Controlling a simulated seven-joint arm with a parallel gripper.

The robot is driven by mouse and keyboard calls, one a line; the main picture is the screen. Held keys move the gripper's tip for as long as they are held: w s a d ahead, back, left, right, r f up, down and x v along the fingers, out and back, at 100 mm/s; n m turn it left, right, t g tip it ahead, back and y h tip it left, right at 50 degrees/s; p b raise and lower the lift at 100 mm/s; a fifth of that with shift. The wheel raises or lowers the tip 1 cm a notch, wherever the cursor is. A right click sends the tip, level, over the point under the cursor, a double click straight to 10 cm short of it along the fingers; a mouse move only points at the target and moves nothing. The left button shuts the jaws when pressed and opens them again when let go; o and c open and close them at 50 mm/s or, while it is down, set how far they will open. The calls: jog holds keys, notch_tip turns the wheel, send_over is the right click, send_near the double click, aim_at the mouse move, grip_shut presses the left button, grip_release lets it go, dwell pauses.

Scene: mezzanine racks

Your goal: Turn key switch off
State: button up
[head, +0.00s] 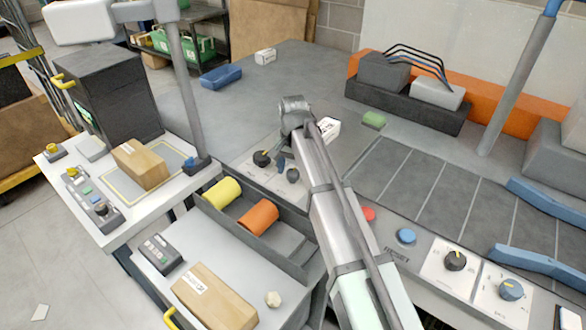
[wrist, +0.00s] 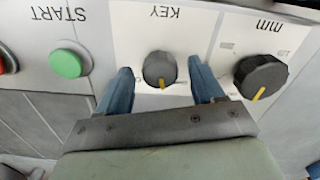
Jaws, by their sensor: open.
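The key switch (wrist: 159,66) is a dark round knob with a yellow pointer, on a white plate marked KEY, upside down in the wrist view. The pointer is toward the bottom of that picture, slightly right. In the head view, the knob (head: 293,175) shows just below my gripper (head: 282,160). My gripper's blue fingers (wrist: 160,71) are open, one on each side of the knob, with visible gaps in the wrist view. Whether the fingertips reach down to knob height is unclear.
A larger black knob (wrist: 260,77) marked mm is close beside the right finger in the wrist view. A green START button (wrist: 69,61) is left of the left finger. In the head view, a red button (head: 367,214) and a blue button (head: 405,236) are right of my arm.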

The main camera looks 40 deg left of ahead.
jog(key=shift+c, duration=0.3)
jog(key=c, duration=1)
jog(key=shift+n, duration=2.8)
jog(key=o, duration=1.1)
jog(key=shift+c, duration=0.2)
